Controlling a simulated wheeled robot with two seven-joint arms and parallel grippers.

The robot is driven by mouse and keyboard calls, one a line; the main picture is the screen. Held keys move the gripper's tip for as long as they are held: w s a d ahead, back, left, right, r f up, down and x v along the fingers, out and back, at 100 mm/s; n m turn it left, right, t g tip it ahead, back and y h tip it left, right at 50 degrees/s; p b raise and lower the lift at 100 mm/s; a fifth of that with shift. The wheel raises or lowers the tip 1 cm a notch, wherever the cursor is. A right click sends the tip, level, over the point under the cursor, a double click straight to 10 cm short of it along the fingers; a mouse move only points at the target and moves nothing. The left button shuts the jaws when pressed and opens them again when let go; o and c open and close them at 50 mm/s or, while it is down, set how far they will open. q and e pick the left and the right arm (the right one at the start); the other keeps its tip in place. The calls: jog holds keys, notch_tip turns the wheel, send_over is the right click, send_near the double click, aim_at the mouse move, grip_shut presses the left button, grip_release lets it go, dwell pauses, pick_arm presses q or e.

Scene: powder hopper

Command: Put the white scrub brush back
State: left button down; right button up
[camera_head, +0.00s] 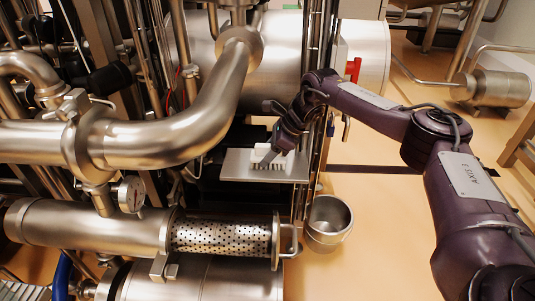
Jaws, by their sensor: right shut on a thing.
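The white scrub brush (262,153) is at a flat metal shelf (238,168) in the middle of the view, with its bristles facing down. I cannot tell whether the bristles touch the shelf or hang just above it. My right gripper (270,155) is shut on the brush, reaching in from the right, and its dark fingers hide part of the brush. My left gripper is not in view.
Thick steel pipes (170,140) run close on the left of the shelf. Vertical rods (309,100) stand at its right edge. A steel bucket (328,222) and a perforated cylinder (222,237) are below. The orange floor at right is partly open.

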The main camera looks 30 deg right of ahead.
jog(key=o, duration=1.3)
jog(key=shift+r, duration=0.3)
jog(key=p+v, duration=0.1)
jog(key=v, duration=0.6)
jog(key=shift+w, duration=0.1)
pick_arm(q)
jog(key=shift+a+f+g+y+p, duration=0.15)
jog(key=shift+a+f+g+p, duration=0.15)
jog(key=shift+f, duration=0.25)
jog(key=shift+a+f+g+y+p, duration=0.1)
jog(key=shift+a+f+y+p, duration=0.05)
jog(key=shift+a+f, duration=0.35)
pick_arm(e)
jog(key=shift+v, duration=2.4)
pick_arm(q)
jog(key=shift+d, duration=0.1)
